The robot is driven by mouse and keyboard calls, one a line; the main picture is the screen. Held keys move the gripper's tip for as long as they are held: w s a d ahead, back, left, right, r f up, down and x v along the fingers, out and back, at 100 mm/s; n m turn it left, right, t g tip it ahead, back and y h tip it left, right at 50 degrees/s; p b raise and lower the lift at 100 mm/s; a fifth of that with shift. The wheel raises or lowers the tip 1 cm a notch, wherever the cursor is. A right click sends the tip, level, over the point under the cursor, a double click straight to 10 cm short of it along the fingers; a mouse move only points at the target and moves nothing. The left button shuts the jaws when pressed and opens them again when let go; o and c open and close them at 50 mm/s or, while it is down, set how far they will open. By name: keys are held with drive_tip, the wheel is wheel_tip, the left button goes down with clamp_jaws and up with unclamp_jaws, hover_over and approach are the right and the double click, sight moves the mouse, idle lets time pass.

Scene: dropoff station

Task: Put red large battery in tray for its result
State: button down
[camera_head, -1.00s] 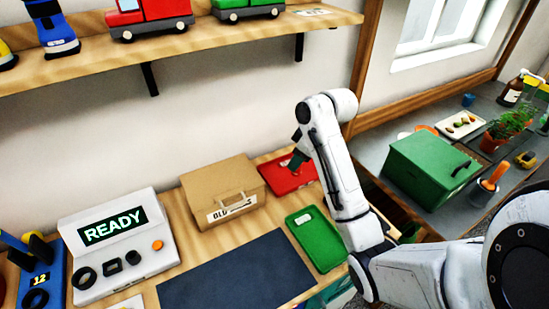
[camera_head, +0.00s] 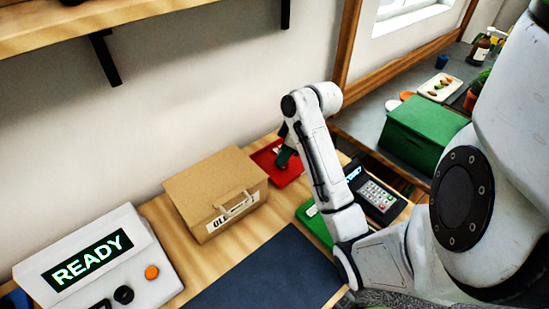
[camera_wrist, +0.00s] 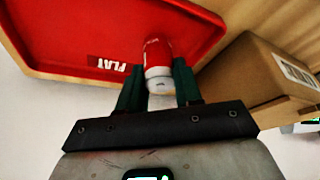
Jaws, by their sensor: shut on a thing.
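The red large battery (camera_wrist: 158,57), red with a pale end, is held between the two green fingers of my gripper (camera_wrist: 159,85). Its far end is over the red tray (camera_wrist: 60,35), whose label reads FLAT. I cannot tell whether the battery touches the tray floor. In the head view my gripper (camera_head: 285,157) is at the red tray (camera_head: 268,160), at the back of the bench; the battery is mostly hidden there. A green tray (camera_head: 306,216) lies nearer, partly behind my arm. The tester (camera_head: 95,262) at left shows READY.
A cardboard box (camera_head: 215,185) marked OLD stands just left of the red tray, close to my gripper; it also shows in the wrist view (camera_wrist: 245,75). A dark mat (camera_head: 265,280) lies in front. A card-reader-like device (camera_head: 378,195) and a green box (camera_head: 422,135) are at right.

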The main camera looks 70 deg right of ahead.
drive_tip(key=shift+f, duration=0.25)
drive_tip(key=shift+f, duration=0.2)
drive_tip(key=c, duration=0.8)
unclamp_jaws()
drive_tip(key=shift+o, duration=0.2)
